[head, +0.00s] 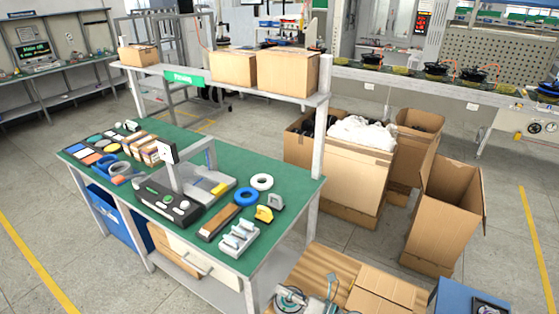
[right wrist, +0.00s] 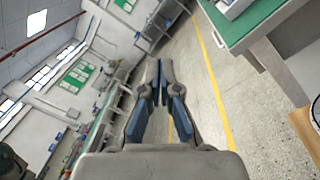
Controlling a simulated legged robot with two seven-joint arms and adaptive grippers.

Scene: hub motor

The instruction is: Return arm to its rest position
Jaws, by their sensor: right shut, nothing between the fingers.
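My right gripper (right wrist: 160,72) shows clearly in the right wrist view. Its two fingers are together with nothing held between them, pointing out over the floor and away from the green-topped table (right wrist: 245,22). In the head view, a grey, round-ended mechanical shape (head: 291,297) is cut off at the bottom edge, and I cannot tell exactly what it is. My left gripper is not in view. Dark hub motors (head: 436,70) with orange wires sit on the long line at the back right of the head view.
The green workbench (head: 225,165) holds tape rolls, tools and small boxes, with cartons (head: 288,70) on its upper shelf. Open cardboard boxes (head: 441,215) stand right of it. Floor at left is clear.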

